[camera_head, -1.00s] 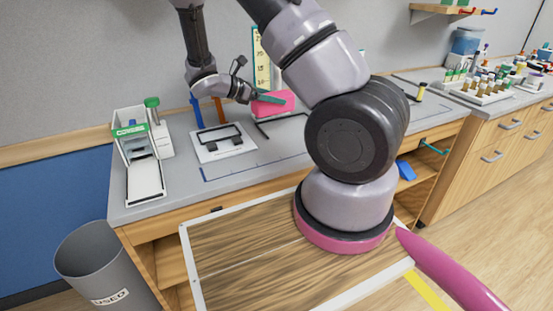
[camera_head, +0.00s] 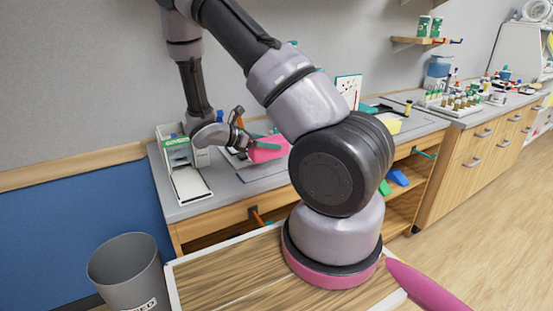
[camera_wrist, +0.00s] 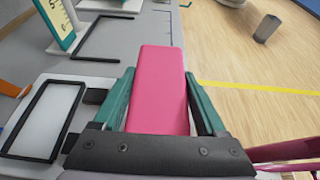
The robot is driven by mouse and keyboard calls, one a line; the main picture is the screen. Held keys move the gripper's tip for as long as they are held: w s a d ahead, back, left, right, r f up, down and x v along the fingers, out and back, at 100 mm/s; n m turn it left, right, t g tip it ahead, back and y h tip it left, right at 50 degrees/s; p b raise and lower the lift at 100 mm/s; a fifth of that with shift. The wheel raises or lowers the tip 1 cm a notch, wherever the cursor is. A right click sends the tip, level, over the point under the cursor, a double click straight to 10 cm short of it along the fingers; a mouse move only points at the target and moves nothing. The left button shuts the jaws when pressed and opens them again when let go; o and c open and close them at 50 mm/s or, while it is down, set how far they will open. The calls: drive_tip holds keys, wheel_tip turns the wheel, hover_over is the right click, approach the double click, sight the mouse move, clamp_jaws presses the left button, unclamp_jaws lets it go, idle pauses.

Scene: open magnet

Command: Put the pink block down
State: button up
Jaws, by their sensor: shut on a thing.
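The pink block (camera_head: 266,149) is held by my gripper (camera_head: 249,141), near the left part of the grey bench (camera_head: 233,188). In the wrist view the block (camera_wrist: 158,85) lies lengthwise between the teal fingers of my gripper (camera_wrist: 161,90), which are shut on its sides. Its far end points away from the wrist. The block appears raised above the bench, near its front edge, but the gap is hard to judge. My own arm hides part of the bench in the head view.
A white and green device (camera_head: 188,175) stands at the bench's left end. In the wrist view, a white plate with a black frame (camera_wrist: 45,118) lies left of the block, and a scale card (camera_wrist: 58,22) stands beyond it. A grey bin (camera_head: 125,270) stands on the floor.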

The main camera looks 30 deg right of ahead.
sight(269, 156)
drive_tip(key=shift+f, duration=2.7)
drive_tip(key=o, duration=1.2)
drive_tip(key=shift+f, duration=0.15)
drive_tip(key=shift+o, duration=0.2)
